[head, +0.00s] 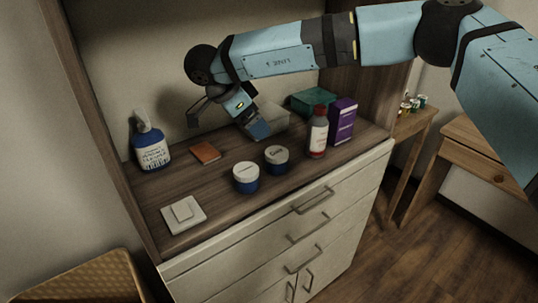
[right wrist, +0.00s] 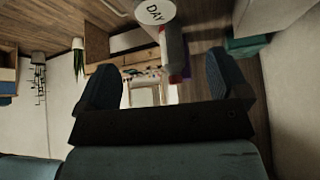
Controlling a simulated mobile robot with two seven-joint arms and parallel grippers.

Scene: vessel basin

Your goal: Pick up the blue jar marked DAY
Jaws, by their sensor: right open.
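Two blue jars with pale lids, a left one (head: 246,178) and a right one (head: 276,160), stand on the wooden top in the head view; their lid lettering is too small to read there. In the right wrist view a pale lid reading DAY (right wrist: 155,12) is at the top edge, close to a red-capped bottle (right wrist: 173,46); its body is mostly cut off. My right gripper (head: 257,132) is behind the jars, low over the top, apart from both. Its two fingers are spread and empty in the right wrist view (right wrist: 164,82). My left gripper is not in view.
The bottle (head: 318,135) and a purple box (head: 342,122) stand right of the jars. A pale container (head: 272,118) and a teal box (head: 312,99) are behind. A blue pump bottle (head: 151,150), orange block (head: 205,151) and white square item (head: 183,213) are left.

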